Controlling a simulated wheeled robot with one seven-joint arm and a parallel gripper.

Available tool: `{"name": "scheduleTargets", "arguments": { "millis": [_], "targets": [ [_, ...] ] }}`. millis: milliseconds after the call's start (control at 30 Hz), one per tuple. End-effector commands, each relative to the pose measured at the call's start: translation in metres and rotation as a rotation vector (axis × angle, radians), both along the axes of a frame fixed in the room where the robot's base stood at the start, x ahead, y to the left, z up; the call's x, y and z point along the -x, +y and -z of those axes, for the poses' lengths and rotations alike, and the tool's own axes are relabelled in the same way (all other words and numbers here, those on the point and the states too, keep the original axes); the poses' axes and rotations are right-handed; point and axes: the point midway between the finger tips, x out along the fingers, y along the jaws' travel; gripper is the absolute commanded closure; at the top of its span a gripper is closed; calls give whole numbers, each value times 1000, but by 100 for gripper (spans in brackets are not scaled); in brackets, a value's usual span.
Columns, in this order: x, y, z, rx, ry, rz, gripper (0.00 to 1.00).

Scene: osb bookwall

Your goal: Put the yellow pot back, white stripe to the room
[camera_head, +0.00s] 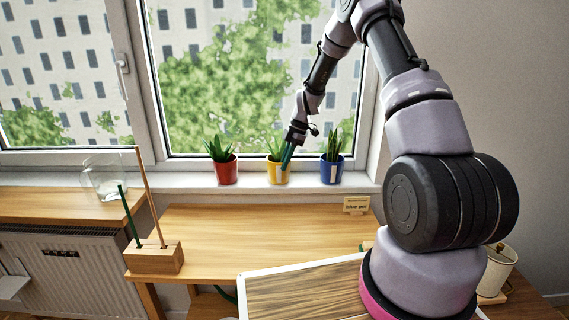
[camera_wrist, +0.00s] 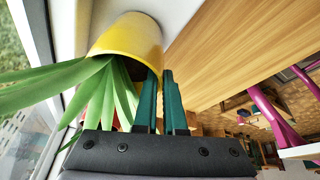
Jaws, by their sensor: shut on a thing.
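The yellow pot (camera_head: 275,175) with a spiky green plant is upright at the window sill, between the red pot (camera_head: 227,171) and the blue pot (camera_head: 324,172). My gripper (camera_head: 287,158) reaches down to its right front rim. In the wrist view, the teal fingers of my gripper (camera_wrist: 163,76) are shut on the rim of the yellow pot (camera_wrist: 128,38), with its leaves to the left. I cannot tell whether its base touches the sill. I cannot make out a white stripe on the yellow pot; the blue pot shows one towards the room.
The white sill (camera_head: 200,184) runs under the window, above a wooden desk (camera_head: 250,227) whose middle is clear. A card (camera_head: 356,204) reading "blue pot" stands at the desk's back right. A wooden block (camera_head: 154,258) with tall sticks and a glass bowl (camera_head: 104,178) are left.

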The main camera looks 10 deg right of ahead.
Motion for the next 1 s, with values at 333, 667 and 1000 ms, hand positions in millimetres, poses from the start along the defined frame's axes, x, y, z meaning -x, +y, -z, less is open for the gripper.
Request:
{"name": "scheduleTargets", "arguments": {
  "millis": [333, 667, 1000],
  "targets": [
    [0, 0, 1, 0, -1, 1, 62],
    [0, 0, -1, 1, -1, 0, 62],
    [-5, -22, -52, 0, -5, 3, 62]
  ]
}}
